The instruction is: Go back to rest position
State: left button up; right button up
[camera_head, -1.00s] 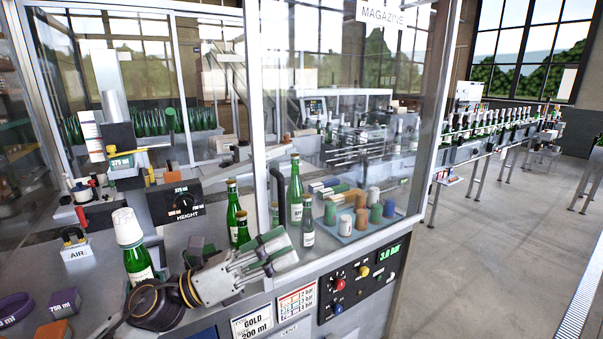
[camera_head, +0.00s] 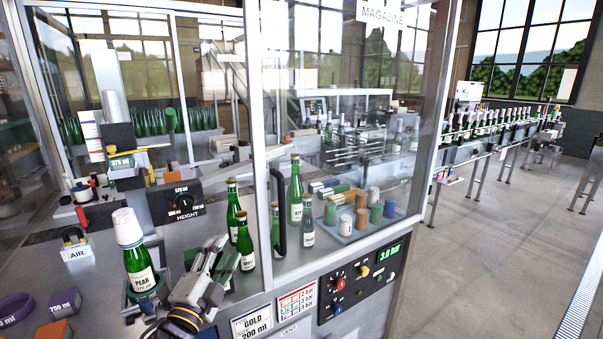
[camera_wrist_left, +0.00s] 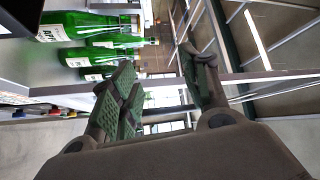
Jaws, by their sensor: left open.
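My left gripper (camera_head: 222,268) is in the lower middle of the head view, above the front of the machine deck. In the left wrist view its green-padded fingers (camera_wrist_left: 165,88) stand apart with nothing between them. A green bottle labelled PEAR with a white cap over its neck (camera_head: 138,264) stands upright to the left of the gripper, apart from it. Green bottles (camera_head: 244,242) stand just behind and right of the gripper; bottles also show at the upper left of the left wrist view (camera_wrist_left: 85,57). My right gripper is not in view.
The glass guard with its dark door handle (camera_head: 278,210) stands right of the gripper. A control panel (camera_head: 361,280) is on the machine front. A tray of coloured capsules (camera_head: 350,238) sits behind the glass. A purple ring (camera_head: 15,308) and small blocks lie at lower left.

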pick_arm(q)
jog(key=s+a+f+n+g+y, duration=0.25)
jog(key=f+n+g, duration=0.2)
jog(key=f, duration=0.45)
jog(key=s+a+f+n+g+y, duration=0.25)
jog(key=f+n, duration=0.25)
jog(key=f, duration=0.3)
jog(key=s+d+f+n+g+h, duration=0.15)
jog(key=s+f+n+g, duration=0.55)
jog(key=s+f, duration=0.95)
jog(key=s+f+m+g, duration=0.1)
jog(key=s+f+g, duration=0.1)
jog(key=f, duration=1.3)
jog(key=s+f+m+g, duration=0.1)
jog(key=s+f+g, duration=0.1)
jog(key=f, duration=1.4)
jog(key=s+a+f, duration=0.2)
jog(key=s+f, duration=0.7)
jog(key=s, duration=0.2)
jog(key=s+a+f, duration=0.3)
jog(key=s+f, duration=0.7)
jog(key=s, duration=0.1)
jog(key=shift+f+g, duration=0.3)
jog(key=shift+g, duration=0.1)
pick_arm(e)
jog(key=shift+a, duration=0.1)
